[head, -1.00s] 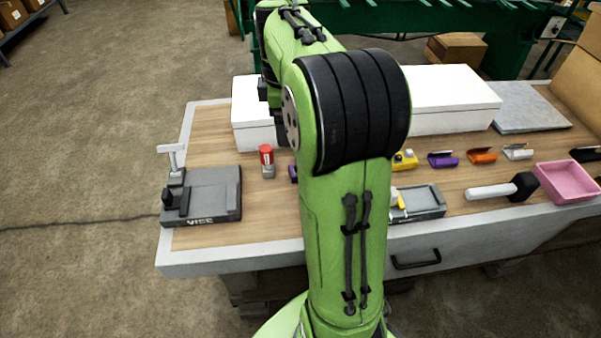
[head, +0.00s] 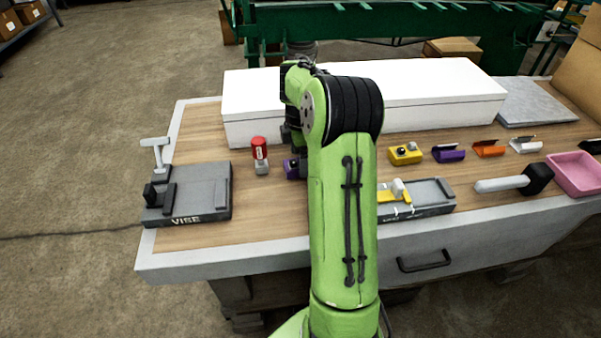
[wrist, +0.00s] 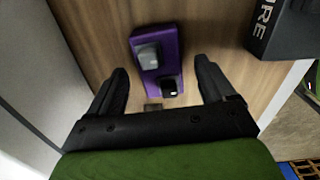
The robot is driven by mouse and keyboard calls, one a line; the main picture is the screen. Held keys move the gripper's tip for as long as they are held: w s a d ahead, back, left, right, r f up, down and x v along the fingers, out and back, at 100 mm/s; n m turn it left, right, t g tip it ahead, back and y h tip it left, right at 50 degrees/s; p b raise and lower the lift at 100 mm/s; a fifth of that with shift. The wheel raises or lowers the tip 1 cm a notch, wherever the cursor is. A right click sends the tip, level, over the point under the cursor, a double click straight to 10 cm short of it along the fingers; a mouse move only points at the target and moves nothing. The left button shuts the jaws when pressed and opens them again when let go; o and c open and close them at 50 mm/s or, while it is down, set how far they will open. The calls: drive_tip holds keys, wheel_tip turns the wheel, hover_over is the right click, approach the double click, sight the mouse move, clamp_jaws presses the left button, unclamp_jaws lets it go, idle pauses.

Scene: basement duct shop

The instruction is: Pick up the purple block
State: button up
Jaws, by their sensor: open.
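The purple block (wrist: 146,70) lies on the wooden bench top in the wrist view, with a grey knob and a black knob on its upper face. In the head view only its left part (head: 291,171) shows; my arm hides the rest. My gripper (wrist: 160,80) is open and empty. Its two black fingers point at the block, one to each side of its near end, and do not touch it. How high the fingers are above the bench I cannot tell.
A long white box (head: 430,88) lies behind. A yellow block (head: 405,157) and a grey tray (head: 432,192) are to the right.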

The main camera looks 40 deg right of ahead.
wheel_tip(320, 180, down, 2)
drive_tip(key=shift+f, duration=0.1)
